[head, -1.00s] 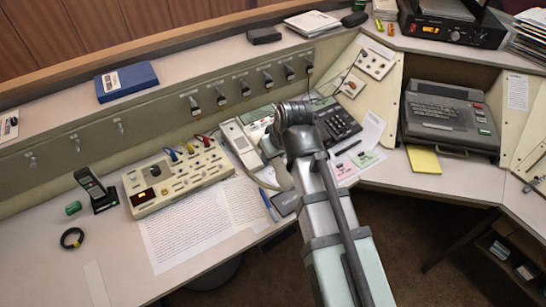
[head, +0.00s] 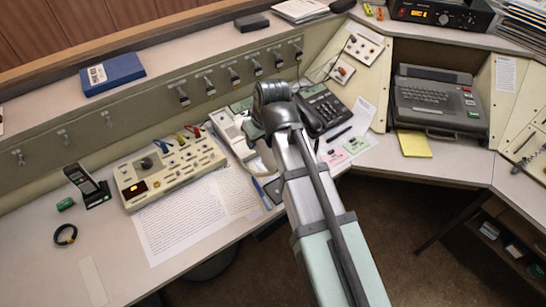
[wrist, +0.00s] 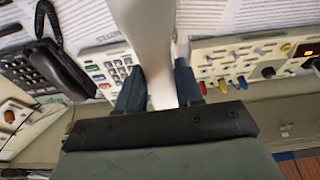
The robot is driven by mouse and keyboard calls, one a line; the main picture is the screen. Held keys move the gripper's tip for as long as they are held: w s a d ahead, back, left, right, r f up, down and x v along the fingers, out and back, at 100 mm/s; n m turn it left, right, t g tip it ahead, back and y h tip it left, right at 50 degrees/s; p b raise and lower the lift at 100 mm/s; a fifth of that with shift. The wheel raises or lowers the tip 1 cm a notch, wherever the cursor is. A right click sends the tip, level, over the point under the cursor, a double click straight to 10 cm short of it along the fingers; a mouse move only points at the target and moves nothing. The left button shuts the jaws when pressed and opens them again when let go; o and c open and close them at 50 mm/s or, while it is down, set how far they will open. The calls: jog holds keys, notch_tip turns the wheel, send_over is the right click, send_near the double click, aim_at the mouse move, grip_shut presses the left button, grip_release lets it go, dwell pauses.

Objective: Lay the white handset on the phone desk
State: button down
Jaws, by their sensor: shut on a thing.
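My gripper (wrist: 160,88) shows in the wrist view with its two dark blue fingers on either side of the white handset (wrist: 150,35), shut on it. The handset runs up and out of the top of that view. A light keypad phone (wrist: 112,72) lies beyond it, partly covered by the handset and a finger; I cannot tell the gap between handset and surface. In the head view my arm hides the fingertips. The light phone (head: 228,125) shows there left of my wrist, on the pale phone desk (head: 130,260).
A dark desk phone (head: 322,108) stands just right of my wrist. A beige control box (head: 170,172) and printed sheets (head: 190,222) lie to the left. A cordless phone (head: 88,187) stands farther left. The desk's front left is mostly bare.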

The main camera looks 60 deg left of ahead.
jog(key=w+a+f+m+t+h, duration=0.1)
jog(key=w+a+f+m+t, duration=0.2)
jog(key=w+m, duration=0.4)
jog(key=shift+d+f+m+h, duration=0.1)
jog(key=shift+f+m+h, duration=0.35)
jog(key=shift+f+m, duration=1.25)
jog(key=shift+d+f+m+h, duration=0.15)
jog(key=shift+f+m+h, duration=0.35)
jog(key=shift+f+m, duration=1.25)
jog(key=shift+d+f+m+h, duration=0.1)
jog(key=shift+f+m+h, duration=0.35)
jog(key=shift+f+m, duration=1.25)
jog(key=shift+s+r+m, duration=0.1)
jog(key=shift+r+m, duration=0.2)
jog(key=shift+m, duration=0.15)
jog(key=c, duration=0.7)
grip_release()
jog(key=shift+c, duration=0.2)
